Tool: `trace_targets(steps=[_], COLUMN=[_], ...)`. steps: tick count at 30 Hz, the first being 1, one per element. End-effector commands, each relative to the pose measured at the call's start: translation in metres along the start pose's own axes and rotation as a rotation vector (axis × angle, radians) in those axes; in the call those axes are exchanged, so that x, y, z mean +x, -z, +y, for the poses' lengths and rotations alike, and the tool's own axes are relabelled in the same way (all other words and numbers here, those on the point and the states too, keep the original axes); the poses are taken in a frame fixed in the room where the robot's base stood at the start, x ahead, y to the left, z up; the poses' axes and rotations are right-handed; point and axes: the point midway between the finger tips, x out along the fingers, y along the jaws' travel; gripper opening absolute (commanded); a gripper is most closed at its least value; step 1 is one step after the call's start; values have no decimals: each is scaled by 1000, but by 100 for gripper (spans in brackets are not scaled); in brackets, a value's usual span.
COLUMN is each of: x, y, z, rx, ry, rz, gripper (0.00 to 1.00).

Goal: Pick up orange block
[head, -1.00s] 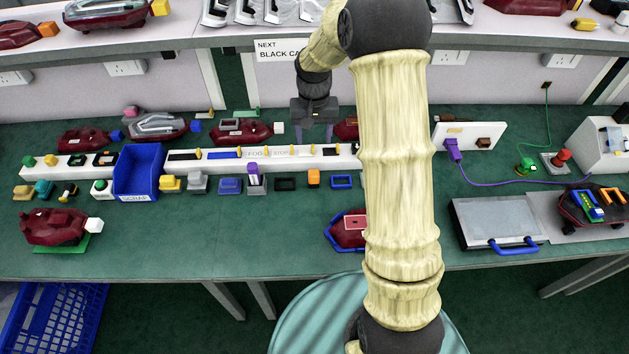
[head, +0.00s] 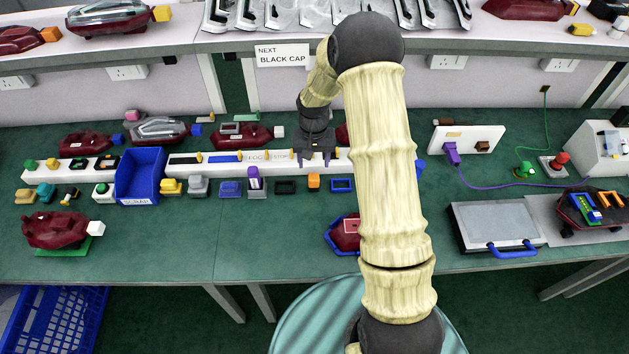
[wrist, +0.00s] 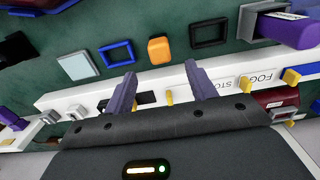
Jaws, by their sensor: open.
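The orange block (head: 313,181) is small and lies on the green bench in front of the white strip. It stands between a black frame (head: 285,187) and a blue frame (head: 342,185). In the wrist view the orange block (wrist: 159,50) shows just beyond and between my two fingertips. My gripper (head: 316,161) is open and empty, above the white strip and just behind the block. Its purple fingers (wrist: 158,72) are apart and do not touch the block.
The white strip (wrist: 60,99) with yellow pegs runs under my gripper. A blue bin (head: 139,176) is farther left. Bare green bench (head: 260,235) lies in front.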

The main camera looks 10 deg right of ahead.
Motion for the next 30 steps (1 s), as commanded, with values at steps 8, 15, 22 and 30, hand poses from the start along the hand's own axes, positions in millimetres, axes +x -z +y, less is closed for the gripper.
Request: trace_targets(steps=[8, 15, 22, 30], x=[34, 34, 47, 82], y=[0, 0, -3, -5], z=[0, 0, 0, 0], rx=[-1, -1, -1, 0], ry=[0, 0, -1, -1], rz=[-1, 1, -4, -1], gripper=[56, 56, 56, 56])
